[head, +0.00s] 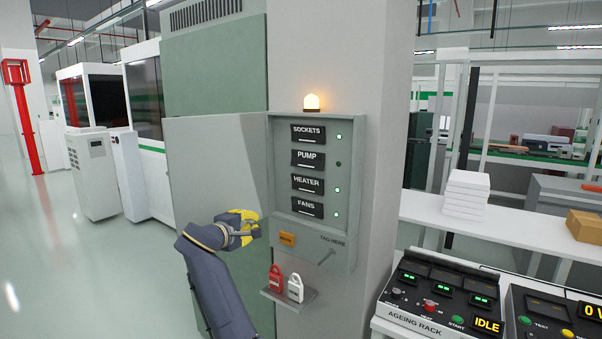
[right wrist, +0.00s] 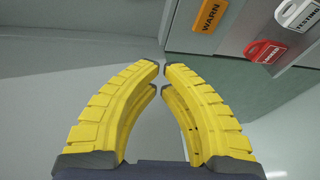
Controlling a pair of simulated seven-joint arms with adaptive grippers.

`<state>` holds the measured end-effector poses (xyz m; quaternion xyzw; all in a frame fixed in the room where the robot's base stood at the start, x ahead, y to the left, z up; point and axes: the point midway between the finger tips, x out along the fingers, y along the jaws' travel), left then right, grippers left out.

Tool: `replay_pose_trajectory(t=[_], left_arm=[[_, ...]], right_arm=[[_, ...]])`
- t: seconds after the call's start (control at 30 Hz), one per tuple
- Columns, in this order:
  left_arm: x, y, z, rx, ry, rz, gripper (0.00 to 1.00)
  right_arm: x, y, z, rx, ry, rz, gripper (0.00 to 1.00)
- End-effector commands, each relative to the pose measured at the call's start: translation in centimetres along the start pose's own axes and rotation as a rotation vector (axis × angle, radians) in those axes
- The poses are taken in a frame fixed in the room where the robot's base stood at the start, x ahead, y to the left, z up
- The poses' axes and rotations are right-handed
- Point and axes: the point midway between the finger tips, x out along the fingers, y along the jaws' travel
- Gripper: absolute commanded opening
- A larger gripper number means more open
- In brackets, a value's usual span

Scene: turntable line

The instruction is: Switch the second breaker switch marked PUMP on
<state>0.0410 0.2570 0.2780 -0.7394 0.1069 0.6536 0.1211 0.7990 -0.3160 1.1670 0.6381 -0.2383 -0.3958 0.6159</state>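The breaker panel (head: 287,225) is an open grey box on a pillar, with black switches stacked in a column. The PUMP switch (head: 308,159) is second from the top, and the small lamp (head: 339,164) beside it is dark. The SOCKETS (head: 308,134), HEATER (head: 307,184) and FANS (head: 307,207) switches have lit green lamps. My right gripper (head: 256,226) is left of the panel's lower part, below PUMP and apart from it. In the right wrist view its yellow fingers (right wrist: 162,68) meet at the tips, with nothing between them. My left gripper is not in view.
The open panel door (head: 215,165) stands left of the box, behind my right gripper. An orange WARN tag (head: 287,239) is on the lower panel. Below, a small shelf (head: 285,301) holds a red padlock (head: 276,277) and a white one (head: 296,284). An amber lamp (head: 312,102) glows on top.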

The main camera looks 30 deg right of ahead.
Motion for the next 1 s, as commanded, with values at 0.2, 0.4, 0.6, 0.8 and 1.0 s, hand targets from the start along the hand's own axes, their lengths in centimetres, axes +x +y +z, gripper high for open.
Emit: replay_pose_trajectory(t=[0.2, 0.4, 0.6, 0.8, 1.0], left_arm=[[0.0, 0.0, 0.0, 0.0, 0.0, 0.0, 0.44], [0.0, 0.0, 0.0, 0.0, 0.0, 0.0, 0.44], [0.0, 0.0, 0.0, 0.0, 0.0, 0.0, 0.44], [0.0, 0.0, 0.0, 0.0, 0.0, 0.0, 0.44], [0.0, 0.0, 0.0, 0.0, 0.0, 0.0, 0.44]], right_arm=[[-3.5, 10.1, 4.7, 0.06, -0.12, 0.062, 0.0], [-5.8, 14.6, 7.8, 0.097, -0.19, 0.079, 0.0], [-6.6, 16.0, 9.0, 0.108, -0.216, 0.082, 0.0], [-6.6, 16.1, 9.1, 0.109, -0.217, 0.082, 0.0], [-6.4, 16.1, 9.1, 0.109, -0.216, 0.083, 0.0]])
